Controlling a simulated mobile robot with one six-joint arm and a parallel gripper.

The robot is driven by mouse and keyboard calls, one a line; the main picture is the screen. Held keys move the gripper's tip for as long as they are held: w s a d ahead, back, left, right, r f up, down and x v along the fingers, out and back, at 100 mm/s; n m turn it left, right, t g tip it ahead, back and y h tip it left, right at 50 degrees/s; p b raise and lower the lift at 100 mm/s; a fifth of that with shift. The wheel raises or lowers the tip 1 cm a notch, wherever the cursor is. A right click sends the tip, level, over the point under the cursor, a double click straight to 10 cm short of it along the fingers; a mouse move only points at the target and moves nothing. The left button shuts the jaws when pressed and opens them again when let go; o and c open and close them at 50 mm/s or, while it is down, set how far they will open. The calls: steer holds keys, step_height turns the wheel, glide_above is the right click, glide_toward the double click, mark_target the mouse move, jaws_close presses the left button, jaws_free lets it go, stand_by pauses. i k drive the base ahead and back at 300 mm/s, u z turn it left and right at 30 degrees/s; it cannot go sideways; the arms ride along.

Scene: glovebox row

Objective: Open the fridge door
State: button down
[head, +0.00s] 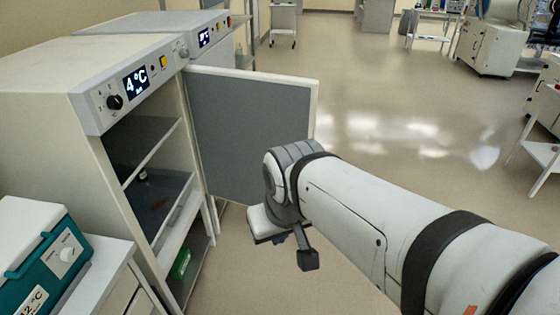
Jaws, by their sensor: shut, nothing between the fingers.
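The fridge (55,85) stands at the left, with a 4 °C display (137,83) on its top panel. Its door (250,120) is swung wide open, hinged on the far side, with the grey inner face towards me. The shelves inside show. My gripper (290,250) is in front of the door's lower outer part, at the end of my arm. The fingers are partly hidden by the wrist and hold nothing. Whether they touch the door cannot be told.
A teal and white cool box (40,255) stands on a white cabinet (105,285) at the lower left. A second unit with a display (204,37) is beyond the fridge. A green item (180,263) lies low inside the fridge. The floor (400,130) to the right is clear.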

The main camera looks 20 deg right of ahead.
mark_target(236, 116)
steer(key=i, duration=0.95)
steer(key=u, duration=0.05)
